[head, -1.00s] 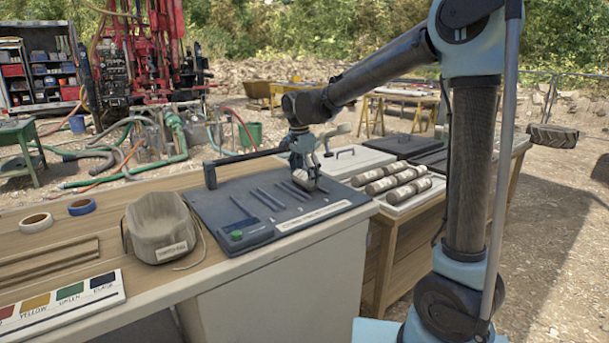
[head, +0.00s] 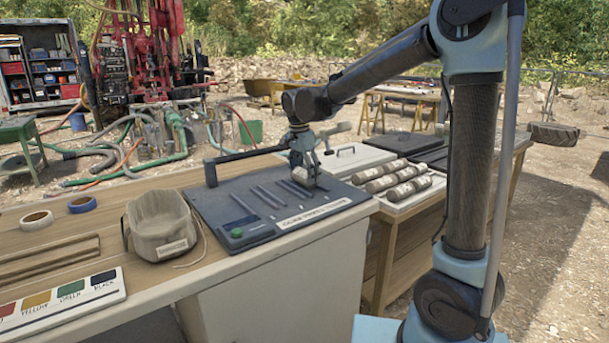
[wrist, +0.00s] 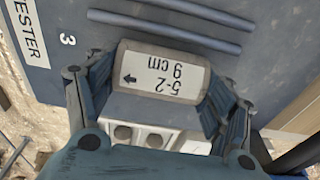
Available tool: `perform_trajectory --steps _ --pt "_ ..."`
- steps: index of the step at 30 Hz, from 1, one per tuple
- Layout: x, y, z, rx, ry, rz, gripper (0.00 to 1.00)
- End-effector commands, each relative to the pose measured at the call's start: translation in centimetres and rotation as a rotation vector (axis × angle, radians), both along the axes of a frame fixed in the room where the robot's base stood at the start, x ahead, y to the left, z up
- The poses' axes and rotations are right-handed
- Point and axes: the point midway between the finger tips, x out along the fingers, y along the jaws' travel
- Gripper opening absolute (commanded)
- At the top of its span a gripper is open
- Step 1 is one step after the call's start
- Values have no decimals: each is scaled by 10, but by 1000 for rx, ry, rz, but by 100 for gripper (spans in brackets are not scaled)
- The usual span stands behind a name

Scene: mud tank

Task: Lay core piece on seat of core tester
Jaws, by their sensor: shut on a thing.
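The core piece (wrist: 150,72) is a short pale cylinder with a white label reading "5-2, 9 cm" and an arrow. My gripper (head: 303,178) is shut on it; in the wrist view one finger is at each end of the piece. The core tester (head: 214,215) is a dark blue-grey board with paired rails as seats, a green button and a white label strip. The gripper holds the piece over its right end, near the number 3. A bare rail pair (wrist: 165,30) shows beside the piece. Whether the piece touches rails beneath it is hidden.
A cloth bag (head: 160,228), two tape rolls (head: 82,205) and a colour strip (head: 60,298) are left of the tester. A raised bar (head: 245,156) runs along its back. Several labelled cores (head: 392,180) lie in a tray to the right.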

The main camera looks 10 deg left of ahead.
Motion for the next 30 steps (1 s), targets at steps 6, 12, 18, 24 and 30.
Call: perform_trajectory --steps 6,12,18,24,30 --pt "0 0 -2 0 0 0 34" --pt "0 0 -5 0 0 0 34" --pt "0 0 -6 0 0 1 97" --pt "0 0 -6 0 0 1 98" --pt "0 1 -6 0 0 1 98"
